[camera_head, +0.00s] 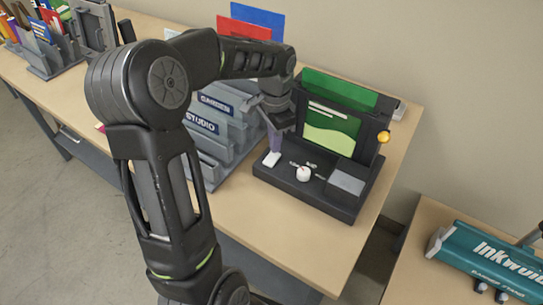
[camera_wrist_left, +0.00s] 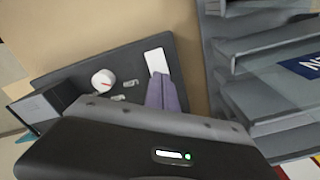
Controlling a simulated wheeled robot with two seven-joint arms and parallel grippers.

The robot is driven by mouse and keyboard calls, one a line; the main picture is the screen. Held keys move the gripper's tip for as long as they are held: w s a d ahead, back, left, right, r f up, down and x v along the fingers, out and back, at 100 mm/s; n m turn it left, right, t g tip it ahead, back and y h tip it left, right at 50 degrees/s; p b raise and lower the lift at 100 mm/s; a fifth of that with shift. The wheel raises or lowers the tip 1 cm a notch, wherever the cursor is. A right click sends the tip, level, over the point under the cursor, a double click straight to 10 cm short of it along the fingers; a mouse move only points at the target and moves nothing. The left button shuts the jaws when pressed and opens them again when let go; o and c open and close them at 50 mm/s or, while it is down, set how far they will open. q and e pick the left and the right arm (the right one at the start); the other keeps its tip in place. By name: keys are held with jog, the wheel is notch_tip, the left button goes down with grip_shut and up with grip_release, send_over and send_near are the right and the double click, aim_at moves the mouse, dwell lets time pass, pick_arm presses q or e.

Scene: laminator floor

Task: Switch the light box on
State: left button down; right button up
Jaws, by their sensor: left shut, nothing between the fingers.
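The light box (camera_head: 345,207) is a dark unit on the tan table, with an upright panel holding green sheets. Its base has a white rectangular switch (camera_head: 271,159) at the left and a round white knob (camera_head: 303,173) with a red mark. The switch (camera_wrist_left: 155,60) and knob (camera_wrist_left: 103,82) also show in the left wrist view. My left gripper (camera_head: 274,150) is shut and empty, its purple fingers pointing down at the switch. In the left wrist view its fingertips (camera_wrist_left: 160,80) overlap the switch's near end; I cannot tell whether they touch it.
A grey sorter rack (camera_head: 213,140) with labelled slots stands close left of the light box. A yellow-orange ball (camera_head: 384,136) sits on the panel's right edge. A teal laminator (camera_head: 490,262) is on another table at lower right. Table in front of the light box is clear.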

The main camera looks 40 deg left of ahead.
pick_arm(q)
jog(key=shift+f+b, duration=0.7)
jog(key=shift+f, duration=0.3)
dwell(0.3)
jog(key=shift+r+p, duration=2.75)
jog(key=shift+r, duration=0.8)
